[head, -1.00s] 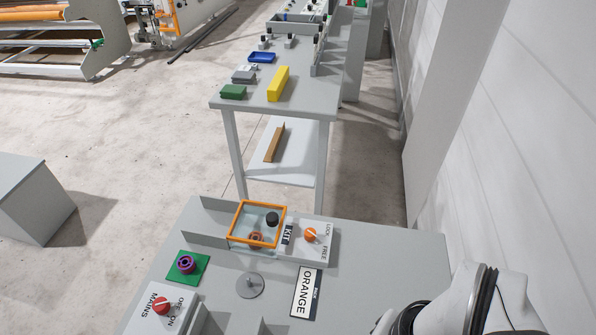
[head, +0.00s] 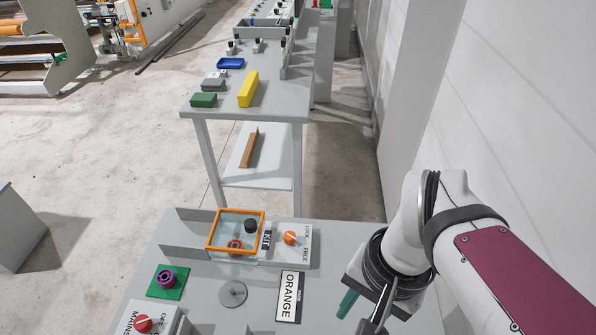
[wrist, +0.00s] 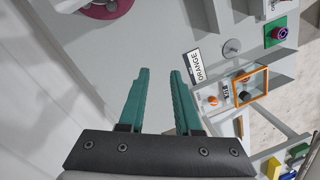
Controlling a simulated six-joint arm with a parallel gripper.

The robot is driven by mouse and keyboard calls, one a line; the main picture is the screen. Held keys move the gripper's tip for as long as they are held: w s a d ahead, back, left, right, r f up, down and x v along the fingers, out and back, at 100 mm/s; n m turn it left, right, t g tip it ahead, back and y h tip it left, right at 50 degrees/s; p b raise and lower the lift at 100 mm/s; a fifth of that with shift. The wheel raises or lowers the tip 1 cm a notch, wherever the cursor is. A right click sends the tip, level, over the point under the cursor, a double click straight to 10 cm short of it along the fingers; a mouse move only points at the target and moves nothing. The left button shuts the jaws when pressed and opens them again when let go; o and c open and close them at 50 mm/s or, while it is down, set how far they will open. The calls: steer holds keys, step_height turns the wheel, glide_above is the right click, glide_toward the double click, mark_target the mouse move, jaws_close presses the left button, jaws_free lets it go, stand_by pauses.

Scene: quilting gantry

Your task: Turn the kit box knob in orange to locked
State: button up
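The kit box (head: 209,244) has an orange-framed clear lid with a black knob (head: 250,226) on it and a reddish-brown round part visible inside. To its right, beside the KIT label, is the orange knob (head: 290,238) on a grey panel marked LOCK and FREE. I cannot tell clearly which mark it points at. It also shows in the wrist view (wrist: 212,101). My gripper (wrist: 160,72) has two teal fingers apart with nothing between them. It is right of and nearer than the knob, apart from it; in the head view its tips are partly cut off.
An ORANGE sign (head: 289,297) lies before the knob panel. A grey disc with a pin (head: 232,293), a purple ring on a green plate (head: 168,281) and the red MAINS knob (head: 143,323) are left. A wall is at right. A second table (head: 225,118) stands behind.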

steer(key=o, duration=0.5)
steer(key=shift+h, duration=0.5)
steer(key=w+a, duration=0.1)
steer(key=w, duration=0.4)
steer(key=w+a, duration=0.2)
steer(key=w, duration=0.3)
steer(key=w+a, duration=0.2)
steer(key=w, duration=0.3)
steer(key=shift+r, duration=0.2)
steer(key=m, duration=0.1)
glide_above(290, 235)
step_height(290, 235, down, 5)
steer(key=shift+h, duration=0.3)
step_height(290, 235, down, 15)
steer(key=shift+f, duration=0.8)
jaws_close()
